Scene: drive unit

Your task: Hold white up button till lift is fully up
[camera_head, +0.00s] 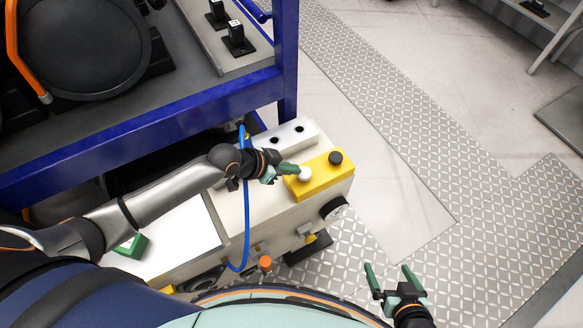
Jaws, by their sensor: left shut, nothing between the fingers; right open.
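A yellow control box (322,180) sits on top of the pale machine housing, near the picture's middle. It carries a white button (304,174) at its left and a black button (335,158) at its right. My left gripper (295,170) is shut with nothing in it, and its green fingertips are at the white button. I cannot tell whether they press it down. My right gripper (391,274) is open and empty, low at the right over the floor, away from the box.
A blue-framed lift platform (150,132) with dark parts on it stands at the upper left. A blue hose (247,205) runs down the pale housing (229,193) near my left wrist. Patterned metal floor plates (440,160) lie to the right, with open room there.

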